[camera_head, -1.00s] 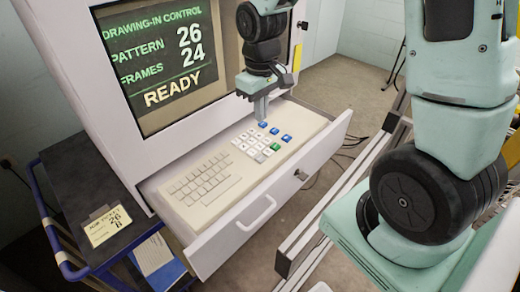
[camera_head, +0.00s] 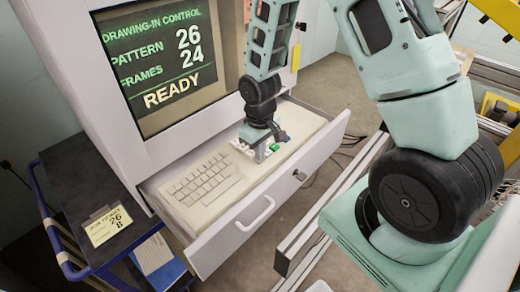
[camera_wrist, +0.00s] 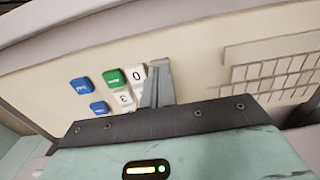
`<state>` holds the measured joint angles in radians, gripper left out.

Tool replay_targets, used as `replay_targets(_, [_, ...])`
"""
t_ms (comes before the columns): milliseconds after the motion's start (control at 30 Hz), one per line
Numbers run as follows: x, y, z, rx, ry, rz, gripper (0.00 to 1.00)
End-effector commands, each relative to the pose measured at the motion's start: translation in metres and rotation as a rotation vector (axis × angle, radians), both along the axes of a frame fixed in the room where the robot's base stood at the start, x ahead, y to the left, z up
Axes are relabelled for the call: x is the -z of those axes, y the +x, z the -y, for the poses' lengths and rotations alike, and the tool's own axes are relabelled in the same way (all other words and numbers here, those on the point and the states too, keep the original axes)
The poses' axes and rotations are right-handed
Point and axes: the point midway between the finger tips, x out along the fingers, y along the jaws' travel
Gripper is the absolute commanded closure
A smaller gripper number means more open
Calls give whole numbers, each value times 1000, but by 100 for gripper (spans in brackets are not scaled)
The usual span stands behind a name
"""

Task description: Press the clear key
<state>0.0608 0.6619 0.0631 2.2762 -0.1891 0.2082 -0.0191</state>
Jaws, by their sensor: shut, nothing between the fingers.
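The keypad (camera_head: 284,148) is at the right of a beige keyboard panel in an open drawer. In the wrist view I see a green key (camera_wrist: 113,77), a white "0" key (camera_wrist: 135,74), a blue key (camera_wrist: 81,85) and another blue key (camera_wrist: 99,108). The small labels are too blurred to tell which key is clear. My gripper (camera_head: 260,156) is shut and empty, low over the keypad and hiding much of it. In the wrist view its fingertips (camera_wrist: 161,66) are right beside the "0" key; I cannot tell whether they touch a key.
The screen (camera_head: 158,62) reads pattern 26, frames 24, READY. The letter keys (camera_head: 202,179) fill the panel's left part. The drawer front (camera_head: 245,216) with its handle bounds the near side. A card (camera_head: 107,225) reading 26 and 8 lies on a dark cart at left.

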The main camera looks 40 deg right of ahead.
Motion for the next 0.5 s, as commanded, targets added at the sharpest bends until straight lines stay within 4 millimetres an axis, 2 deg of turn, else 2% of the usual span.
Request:
replay_targets(267, [0, 0, 0, 0, 0, 0, 100])
replay_targets(500, [21, 0, 0, 1, 0, -1, 100])
